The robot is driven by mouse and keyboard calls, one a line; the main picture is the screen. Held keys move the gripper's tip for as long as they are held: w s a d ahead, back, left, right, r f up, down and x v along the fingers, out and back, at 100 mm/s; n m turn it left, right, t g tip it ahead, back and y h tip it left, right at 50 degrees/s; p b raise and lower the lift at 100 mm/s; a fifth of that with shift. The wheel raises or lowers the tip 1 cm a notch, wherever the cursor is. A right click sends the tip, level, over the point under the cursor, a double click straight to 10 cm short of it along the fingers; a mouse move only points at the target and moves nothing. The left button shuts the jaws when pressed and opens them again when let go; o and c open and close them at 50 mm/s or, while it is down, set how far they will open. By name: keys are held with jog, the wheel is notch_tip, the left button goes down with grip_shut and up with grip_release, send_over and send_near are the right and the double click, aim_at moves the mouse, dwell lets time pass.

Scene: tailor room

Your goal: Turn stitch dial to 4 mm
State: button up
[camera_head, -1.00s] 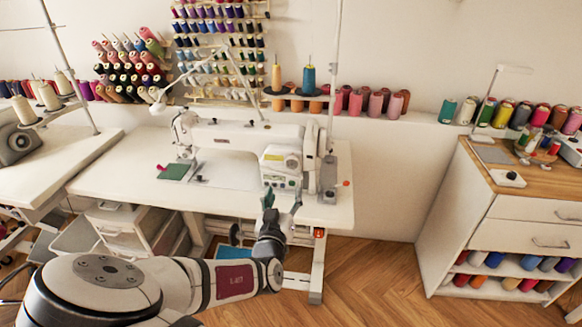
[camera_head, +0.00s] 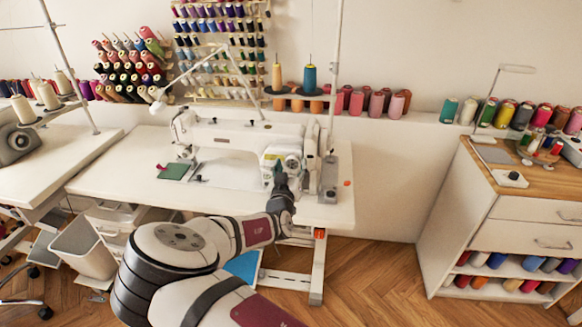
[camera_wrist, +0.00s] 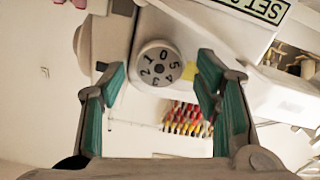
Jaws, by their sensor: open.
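The fingers are spread apart and hold nothing; I cannot tell how far the tips are from the dial. In the head view the white sewing machine (camera_head: 228,140) stands on its table, and the dial (camera_head: 292,163) shows at its right end. My gripper (camera_head: 279,177) is in front of that end and hides part of it.
The white table top (camera_head: 120,175) carries a green cloth (camera_head: 174,172) left of the machine. A thread stand (camera_head: 334,90) rises behind the machine's right end. A wooden-topped cabinet (camera_head: 500,215) stands at the right, with open floor (camera_head: 375,275) between.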

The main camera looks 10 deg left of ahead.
jog(key=shift+w, duration=0.1)
jog(key=c, duration=1.1)
jog(key=shift+c, duration=0.2)
jog(key=shift+m, duration=0.3)
jog(key=m, duration=0.5)
jog(key=shift+d+r+m, duration=0.1)
jog(key=shift+d+m, duration=0.1)
jog(key=shift+m, duration=0.1)
jog(key=m+b, duration=0.1)
jog(key=m, duration=0.4)
jog(key=shift+m, duration=0.4)
jog(key=o, duration=1.1)
